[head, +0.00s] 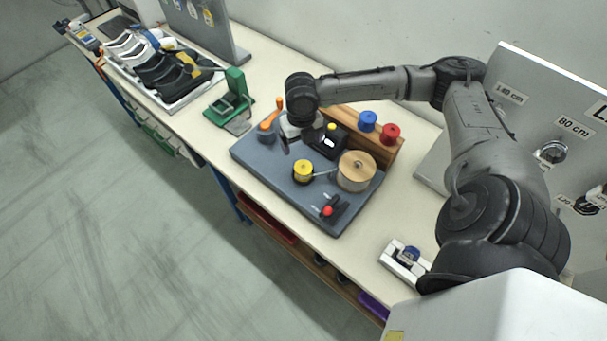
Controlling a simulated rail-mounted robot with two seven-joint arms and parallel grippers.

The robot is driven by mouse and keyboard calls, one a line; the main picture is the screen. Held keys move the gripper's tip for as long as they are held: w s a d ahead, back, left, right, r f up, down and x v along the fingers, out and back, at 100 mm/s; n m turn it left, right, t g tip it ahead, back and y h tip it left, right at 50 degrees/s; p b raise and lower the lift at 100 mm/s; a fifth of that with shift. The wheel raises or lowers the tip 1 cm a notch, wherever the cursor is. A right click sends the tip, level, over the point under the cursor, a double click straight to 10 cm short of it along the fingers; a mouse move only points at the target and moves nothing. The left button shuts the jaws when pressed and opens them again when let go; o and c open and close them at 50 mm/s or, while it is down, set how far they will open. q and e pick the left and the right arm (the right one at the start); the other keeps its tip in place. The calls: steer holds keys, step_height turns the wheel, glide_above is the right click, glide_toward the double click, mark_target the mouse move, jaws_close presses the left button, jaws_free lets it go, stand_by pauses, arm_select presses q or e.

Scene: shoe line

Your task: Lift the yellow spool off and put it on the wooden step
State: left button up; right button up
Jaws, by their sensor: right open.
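The yellow spool (303,168) sits upright on a dark seat on the grey-blue board (258,160). A thread seems to run from it toward the large tan disc (357,168) on its right. The wooden step (390,155) stands along the board's back edge, with a blue spool (368,120) and a red spool (390,131) on it. My right gripper (296,139) is open above the board, behind the yellow spool and apart from it. Its arm hides part of the step's left end. My left gripper is not in view.
A black device (328,142) with a yellow top stands close by my right gripper. An orange-handled crank (273,117) is at the board's left. A red-knobbed lever (328,210) is at the front. A green press (232,98) and a shoe tray (190,97) stand farther left.

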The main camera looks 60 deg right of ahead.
glide_above(303, 167)
step_height(303, 167, down, 8)
steer(key=shift+w+f, duration=0.1)
steer(key=shift+w, duration=0.05)
steer(key=shift+s+f+b, duration=0.2)
steer(key=shift+f+b, duration=0.1)
steer(key=shift+f, duration=2.3)
steer(key=shift+c, duration=0.5)
steer(key=c, duration=1)
